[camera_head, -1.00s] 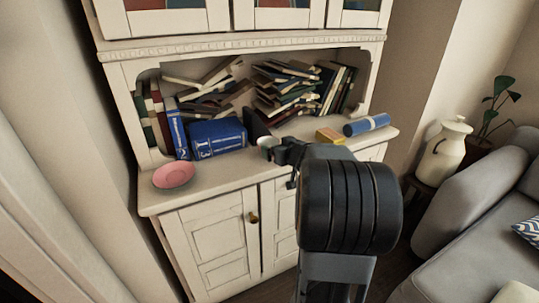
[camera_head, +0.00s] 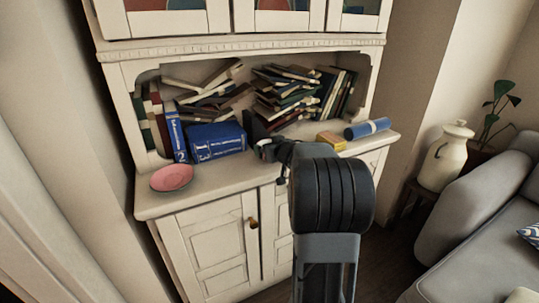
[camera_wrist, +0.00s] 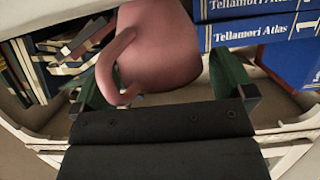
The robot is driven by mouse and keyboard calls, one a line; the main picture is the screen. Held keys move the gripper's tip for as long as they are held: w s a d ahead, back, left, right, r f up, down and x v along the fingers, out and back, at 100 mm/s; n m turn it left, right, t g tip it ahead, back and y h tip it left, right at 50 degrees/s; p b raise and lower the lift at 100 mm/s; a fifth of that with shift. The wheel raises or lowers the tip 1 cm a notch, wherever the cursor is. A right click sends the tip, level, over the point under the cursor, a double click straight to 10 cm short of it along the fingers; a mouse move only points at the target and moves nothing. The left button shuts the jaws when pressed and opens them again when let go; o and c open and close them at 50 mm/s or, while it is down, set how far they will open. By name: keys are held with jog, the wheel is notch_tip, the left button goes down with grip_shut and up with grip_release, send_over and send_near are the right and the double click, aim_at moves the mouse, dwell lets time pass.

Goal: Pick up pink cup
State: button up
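The pink cup (camera_wrist: 168,50) fills the upper middle of the wrist view, its handle (camera_wrist: 115,68) on the left side. Its top is cut off by the frame. My gripper (camera_wrist: 163,88) is open, with one green-padded finger on each side of the cup. The right finger looks close to the cup's wall, and the left finger is behind the handle; I cannot tell whether either touches. In the head view my gripper (camera_head: 270,150) is over the cabinet's counter, and my own arm hides most of the cup's area.
Blue atlas books (camera_head: 216,140) stand left of my gripper, also seen at the upper right in the wrist view (camera_wrist: 258,28). A pink bowl (camera_head: 171,177) lies at the counter's left. A yellow box (camera_head: 330,140) and a blue roll (camera_head: 367,128) are to the right. Stacked books (camera_head: 290,95) fill the shelf behind.

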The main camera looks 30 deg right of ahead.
jog(key=c, duration=1)
jog(key=shift+r, duration=0.1)
